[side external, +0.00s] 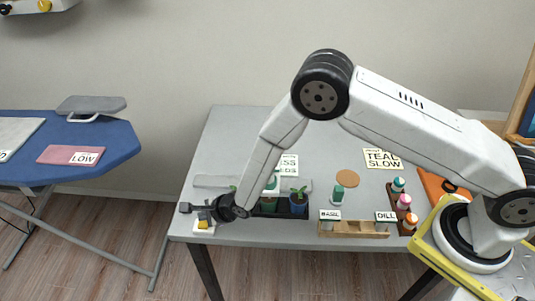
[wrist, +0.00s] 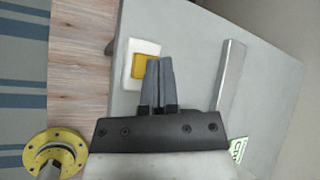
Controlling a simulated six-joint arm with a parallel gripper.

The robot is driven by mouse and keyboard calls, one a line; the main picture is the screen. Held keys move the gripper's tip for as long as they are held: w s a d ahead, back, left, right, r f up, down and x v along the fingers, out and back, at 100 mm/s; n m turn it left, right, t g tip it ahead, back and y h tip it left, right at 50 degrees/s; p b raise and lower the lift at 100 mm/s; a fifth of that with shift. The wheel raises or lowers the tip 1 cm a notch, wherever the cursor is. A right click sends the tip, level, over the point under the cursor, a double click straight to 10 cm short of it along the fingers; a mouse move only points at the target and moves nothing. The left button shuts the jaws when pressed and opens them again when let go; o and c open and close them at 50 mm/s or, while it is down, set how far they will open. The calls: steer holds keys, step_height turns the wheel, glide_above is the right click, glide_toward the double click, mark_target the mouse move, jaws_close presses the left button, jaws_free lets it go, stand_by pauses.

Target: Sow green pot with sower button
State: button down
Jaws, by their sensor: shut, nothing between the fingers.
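A yellow button on a white square base (wrist: 137,75) sits near the table's edge; the base also shows at the front left corner in the side view (side external: 204,229). My gripper (wrist: 159,60) is shut and empty, with its fingertips at the button's right edge in the wrist view. I cannot tell whether they touch it. In the side view my gripper (side external: 198,209) is low over the button. A black tray (side external: 284,215) to the right holds pots with plants. A green pot (side external: 269,204) stands in it, partly hidden by my arm, beside a blue pot (side external: 299,203).
A wooden rack (side external: 354,230) holds BASIL and DILL labels. A green container (side external: 337,194) stands behind it, near a round brown coaster (side external: 347,178). Coloured bottles (side external: 403,201) stand at right. A grey bar (wrist: 229,76) lies near the button. An ironing board (side external: 70,150) is at left.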

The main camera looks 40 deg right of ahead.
steer(key=shift+r, duration=0.15)
steer(key=shift+r, duration=2.4)
steer(key=shift+d+r, duration=0.15)
steer(key=shift+d, duration=0.05)
steer(key=s+d+r+n+g+h, duration=0.1)
steer(key=d+r+n, duration=0.2)
steer(key=d, duration=0.2)
steer(key=s+d+r+n+h, duration=0.1)
steer(key=s+d+r+n, duration=0.1)
steer(key=d+r+n, duration=0.2)
steer(key=s+d+r+n+g, duration=0.1)
steer(key=s+d+r+n, duration=0.1)
steer(key=d, duration=0.4)
steer(key=shift+r+n+g+h, duration=0.3)
steer(key=shift+r+n+h, duration=0.1)
steer(key=shift+r+n, duration=0.45)
steer(key=s+d+r+n+g, duration=0.1)
steer(key=s+d+r+n, duration=0.1)
steer(key=s+d+n, duration=0.3)
steer(key=s+d+r+n+g+h, duration=0.1)
steer(key=s+d+r+n+g, duration=0.1)
steer(key=s+d+n, duration=0.4)
steer(key=s+r, duration=0.1)
steer(key=s, duration=0.4)
steer(key=shift+s+d+r, duration=0.15)
